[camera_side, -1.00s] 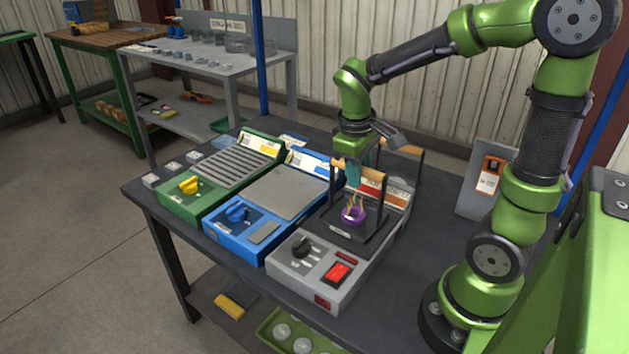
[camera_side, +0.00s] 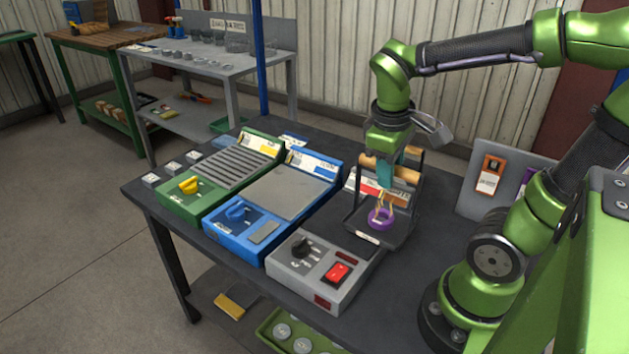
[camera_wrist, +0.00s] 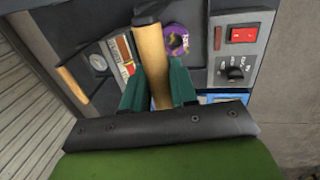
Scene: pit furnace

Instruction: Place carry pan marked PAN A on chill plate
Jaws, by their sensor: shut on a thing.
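My gripper (camera_side: 386,176) is shut on the wooden handle of a dark carry pan (camera_side: 372,236) with black uprights. A purple ring (camera_side: 381,218) with tan upright pieces sits in the pan. The pan is level and hangs over the right part of the grey unit. In the wrist view the handle (camera_wrist: 153,60) lies between my green fingers (camera_wrist: 157,85), with the purple ring (camera_wrist: 176,41) beyond it. The pan's marking is too small to read. A flat grey plate (camera_side: 287,192) on the blue unit, likely the chill plate, is bare and left of the pan.
The grey unit (camera_side: 312,274) has a black knob and red switch. A green unit (camera_side: 222,172) with a slatted top stands at far left. A second wooden handle (camera_wrist: 73,84) shows in the wrist view. An upright panel (camera_side: 478,190) stands at right.

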